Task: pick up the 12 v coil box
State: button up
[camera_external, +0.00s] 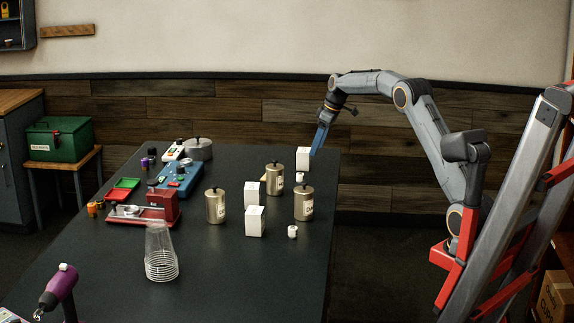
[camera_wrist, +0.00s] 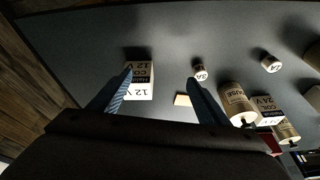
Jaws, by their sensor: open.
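The 12 V coil box is a white box with a dark printed label; it stands near the table's far right edge in the external view (camera_external: 303,158). In the wrist view the 12 V coil box (camera_wrist: 140,91) shows its printed "12 V" faces, beside the left finger, which overlaps its left side. My gripper (camera_external: 318,150) is open, pointing down next to the box; I cannot tell whether they touch. In the wrist view my gripper (camera_wrist: 160,75) has its fingers spread, with nothing held between them. A similar white box marked 24 V (camera_wrist: 268,112) stands farther right.
Brass-coloured cans (camera_external: 274,178) stand near the box on the dark table (camera_external: 215,275). A small white cylinder (camera_wrist: 199,71) is by the right finger, and a tan block (camera_wrist: 182,99) lies between the fingers' lines. A stack of clear cups (camera_external: 161,255) stands nearer the front.

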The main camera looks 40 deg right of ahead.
aim_at(304, 157)
jog(key=shift+w+a+f+n+y, duration=0.15)
jog(key=shift+w+f+n, duration=0.4)
jog(key=shift+w+f, duration=1.4)
jog(key=shift+w+a+f+n+y, duration=0.15)
jog(key=shift+w+f+n, duration=0.4)
jog(key=shift+w+f, duration=1.35)
jog(key=shift+d, duration=0.1)
jog(key=c, duration=1.3)
